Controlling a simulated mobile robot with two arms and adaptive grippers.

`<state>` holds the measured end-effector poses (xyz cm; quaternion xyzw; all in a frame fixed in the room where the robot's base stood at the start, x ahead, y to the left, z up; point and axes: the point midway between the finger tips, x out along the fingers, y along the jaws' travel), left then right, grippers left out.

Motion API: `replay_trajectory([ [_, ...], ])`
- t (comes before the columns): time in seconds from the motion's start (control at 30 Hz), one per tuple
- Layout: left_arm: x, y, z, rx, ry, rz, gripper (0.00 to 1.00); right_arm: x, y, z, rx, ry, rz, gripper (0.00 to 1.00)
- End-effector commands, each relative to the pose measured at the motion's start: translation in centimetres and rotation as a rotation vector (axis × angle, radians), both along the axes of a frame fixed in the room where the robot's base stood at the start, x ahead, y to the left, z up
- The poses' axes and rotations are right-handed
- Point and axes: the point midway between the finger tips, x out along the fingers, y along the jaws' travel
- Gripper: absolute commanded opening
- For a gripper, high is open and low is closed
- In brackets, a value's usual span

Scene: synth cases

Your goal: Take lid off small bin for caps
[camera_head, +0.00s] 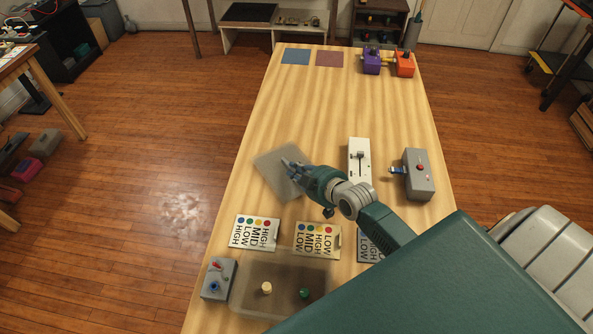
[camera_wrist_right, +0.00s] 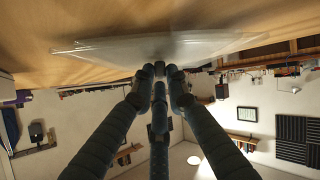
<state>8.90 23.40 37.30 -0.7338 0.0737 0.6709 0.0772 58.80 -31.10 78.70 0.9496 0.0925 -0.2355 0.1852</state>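The small bin (camera_head: 240,302) is a translucent tray at the near end of the table. A cream cap (camera_head: 266,288) and a green cap (camera_head: 304,293) show in it; my arm hides its right part. The lid (camera_head: 268,177) is a translucent grey square, apart from the bin, further up the table at its left side. My right gripper (camera_head: 291,166) is at the lid. In the right wrist view its fingers (camera_wrist_right: 160,70) come together at the middle of the lid (camera_wrist_right: 205,45), close to the tabletop. I cannot tell whether the lid touches the table. My left gripper is not in view.
Three label cards, one of them (camera_head: 254,232), lie beyond the bin. A grey control box (camera_head: 218,279) stands left of it.

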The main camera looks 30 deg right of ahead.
Motion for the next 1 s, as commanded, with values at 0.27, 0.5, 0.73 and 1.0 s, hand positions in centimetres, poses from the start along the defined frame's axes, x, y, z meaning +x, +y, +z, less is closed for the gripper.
replay_trajectory([
  [0.27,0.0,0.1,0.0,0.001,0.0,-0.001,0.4,-0.1,0.0,-0.2,0.001,0.005,0.0,0.35],
  [0.5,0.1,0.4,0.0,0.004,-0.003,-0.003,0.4,-0.8,-0.1,0.1,0.0,0.005,0.0,0.35],
  [0.73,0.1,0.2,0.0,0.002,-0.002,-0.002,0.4,-4.5,-0.5,2.1,-0.003,0.005,0.002,0.35],
  [1.0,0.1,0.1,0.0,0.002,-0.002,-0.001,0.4,-9.0,-0.9,4.8,-0.001,0.003,0.0,0.35],
])
